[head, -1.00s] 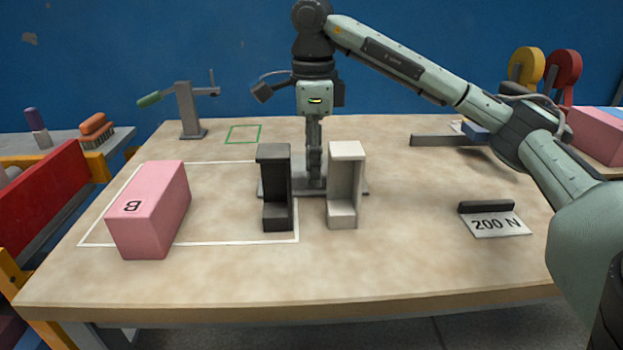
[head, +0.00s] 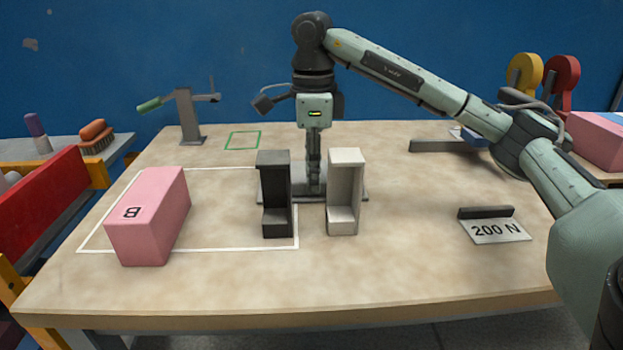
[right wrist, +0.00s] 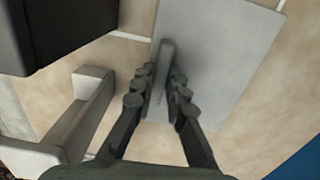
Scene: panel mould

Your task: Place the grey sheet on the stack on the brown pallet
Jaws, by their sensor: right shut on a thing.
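The grey sheet (head: 309,197) shows in the head view as a thin flat plate behind a black bracket and a white bracket, which hide part of it. In the right wrist view the sheet (right wrist: 225,50) is a wide grey plate with a raised grip bar (right wrist: 164,62) along its middle. My right gripper (head: 314,186) points straight down. In the wrist view its fingers (right wrist: 160,92) are shut on the bar. I cannot tell whether the sheet touches the table. I cannot make out a brown pallet or a stack. My left gripper is not in view.
The black bracket (head: 274,195) and white bracket (head: 344,195) stand close in front of the sheet. A "200 N" plate (head: 495,230) lies at right. A clamp post (head: 187,115) stands at the back left.

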